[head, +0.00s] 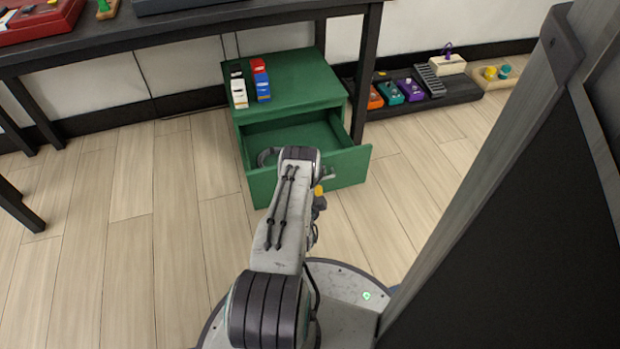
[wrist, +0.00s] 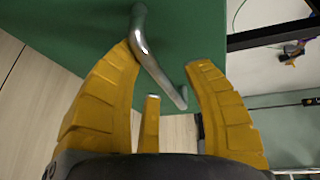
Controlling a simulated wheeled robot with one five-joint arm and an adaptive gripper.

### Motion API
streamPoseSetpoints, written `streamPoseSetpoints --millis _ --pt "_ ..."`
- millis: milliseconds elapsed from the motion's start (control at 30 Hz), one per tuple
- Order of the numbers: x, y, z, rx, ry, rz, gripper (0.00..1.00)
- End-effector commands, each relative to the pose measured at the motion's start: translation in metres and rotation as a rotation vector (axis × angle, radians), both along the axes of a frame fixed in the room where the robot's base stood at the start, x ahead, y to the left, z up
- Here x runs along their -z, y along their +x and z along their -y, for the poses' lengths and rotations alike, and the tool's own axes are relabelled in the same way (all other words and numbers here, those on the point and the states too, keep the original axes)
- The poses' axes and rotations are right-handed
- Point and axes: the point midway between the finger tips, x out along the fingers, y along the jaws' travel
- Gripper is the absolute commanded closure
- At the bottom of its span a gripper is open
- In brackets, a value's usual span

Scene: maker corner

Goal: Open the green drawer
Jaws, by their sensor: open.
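The green drawer (head: 348,168) stands pulled out of the green cabinet (head: 310,85), with its inside showing from above. Its silver handle (head: 331,174) is partly hidden behind my arm in the head view. In the wrist view the curved metal handle (wrist: 150,50) crosses the space between the yellow fingers of my gripper (wrist: 163,60), close to the left fingertip. Whether they touch is unclear. My gripper is open, and in the head view only a bit of its yellow (head: 319,190) shows at the drawer front.
Several small colored blocks (head: 261,80) sit on the cabinet top. A low black board (head: 425,95) with pedals is at the right. Wooden floor is clear at left.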

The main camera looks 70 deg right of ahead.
Motion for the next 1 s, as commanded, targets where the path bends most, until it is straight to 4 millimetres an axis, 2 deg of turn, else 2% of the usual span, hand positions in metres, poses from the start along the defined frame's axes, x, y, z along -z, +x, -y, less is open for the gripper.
streamPoseSetpoints --millis 500,1000 --pt "0.008 -0.009 -0.032 0.002 0.009 -0.003 0.55" --pt "0.012 -0.011 -0.041 0.003 0.013 -0.006 0.55"
